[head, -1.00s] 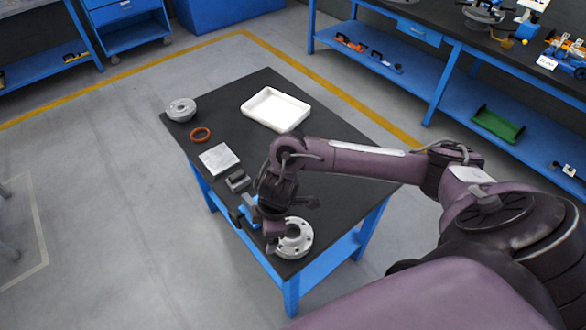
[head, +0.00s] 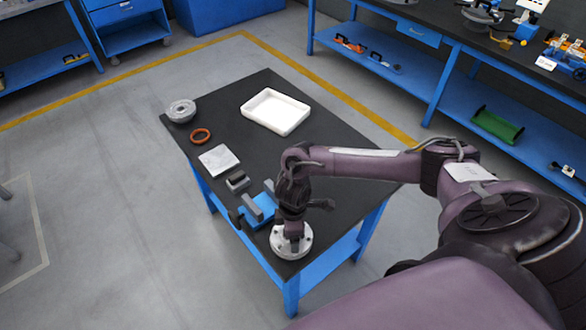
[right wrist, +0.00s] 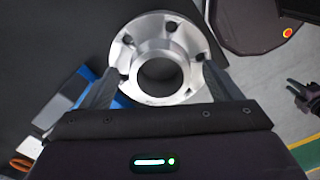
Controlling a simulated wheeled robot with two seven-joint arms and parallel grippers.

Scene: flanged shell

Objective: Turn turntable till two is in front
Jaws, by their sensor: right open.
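I see no turntable and no number two in these views. A grey metal flange (head: 291,243) with a raised hub and bolt holes lies at the near end of the black table; in the right wrist view the flange (right wrist: 187,38) shows from above. My right gripper (right wrist: 158,78) is open, its fingers on either side of the hub; I cannot tell whether they touch it. In the head view my right gripper (head: 292,229) is over the flange and hides part of it. A dark jaw-like part at the right edge of the right wrist view may be my left gripper (right wrist: 305,97).
A blue fixture with grey jaws (head: 254,208) stands close beside the flange. The table's centre is clear.

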